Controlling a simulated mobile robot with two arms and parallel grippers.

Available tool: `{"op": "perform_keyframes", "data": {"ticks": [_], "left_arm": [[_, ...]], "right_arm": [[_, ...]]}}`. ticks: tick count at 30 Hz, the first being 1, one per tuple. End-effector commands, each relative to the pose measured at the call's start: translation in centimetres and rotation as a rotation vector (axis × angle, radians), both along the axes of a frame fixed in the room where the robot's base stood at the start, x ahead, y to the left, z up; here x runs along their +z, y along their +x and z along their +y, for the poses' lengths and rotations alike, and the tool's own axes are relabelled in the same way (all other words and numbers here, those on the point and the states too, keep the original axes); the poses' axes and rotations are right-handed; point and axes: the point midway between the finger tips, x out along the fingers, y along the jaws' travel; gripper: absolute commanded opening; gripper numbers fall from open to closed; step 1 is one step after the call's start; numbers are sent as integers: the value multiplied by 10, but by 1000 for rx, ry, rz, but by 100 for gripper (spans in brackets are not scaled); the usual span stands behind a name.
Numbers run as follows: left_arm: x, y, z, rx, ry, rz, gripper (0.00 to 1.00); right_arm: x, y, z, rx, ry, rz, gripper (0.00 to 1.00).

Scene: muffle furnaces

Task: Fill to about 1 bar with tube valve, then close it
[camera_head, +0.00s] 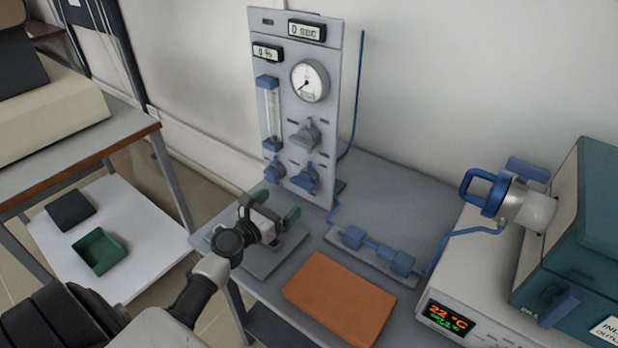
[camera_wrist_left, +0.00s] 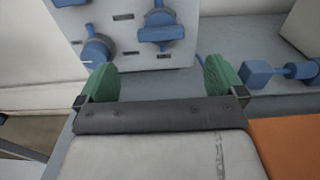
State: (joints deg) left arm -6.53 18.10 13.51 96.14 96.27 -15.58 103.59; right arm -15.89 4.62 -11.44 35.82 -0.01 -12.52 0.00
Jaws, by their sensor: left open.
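The grey gas panel (camera_head: 325,120) stands upright at the back of the bench. Its round gauge (camera_head: 309,82) has a dark needle pointing low and left; the value is too small to read. Below it are a grey knob (camera_head: 305,136), a blue knob (camera_head: 304,178) and a smaller blue knob (camera_head: 274,171). Blue inline fittings (camera_head: 352,237) on the tube lie on a grey plate to the right; they also show in the left wrist view (camera_wrist_left: 256,74). My left gripper (camera_head: 270,207), with green fingertips, is open and empty in front of the panel's lower knobs. My right gripper is out of view.
An orange pad (camera_head: 340,298) lies on the bench front. The teal furnace (camera_head: 575,240), with a blue-handled fitting (camera_head: 486,192), stands at right above a display (camera_head: 449,318) reading 22 °C. A side table (camera_head: 90,130) stands left. Bench behind the fittings is clear.

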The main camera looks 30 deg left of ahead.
Motion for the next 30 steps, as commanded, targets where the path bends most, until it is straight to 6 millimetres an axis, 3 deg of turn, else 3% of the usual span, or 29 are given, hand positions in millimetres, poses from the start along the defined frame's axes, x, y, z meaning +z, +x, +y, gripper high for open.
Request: {"op": "perform_keyframes", "data": {"ticks": [8,15,21,29,30], "left_arm": [[1,50,-4,-1,3,-1,98],[-1,87,-7,-2,3,0,98],[0,100,-8,-2,4,0,98],[0,101,-9,-3,4,1,98],[0,101,-9,-3,5,1,93]], "right_arm": [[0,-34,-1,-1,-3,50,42],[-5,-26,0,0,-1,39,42],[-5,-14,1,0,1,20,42],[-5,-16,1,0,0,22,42],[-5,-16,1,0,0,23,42]]}}
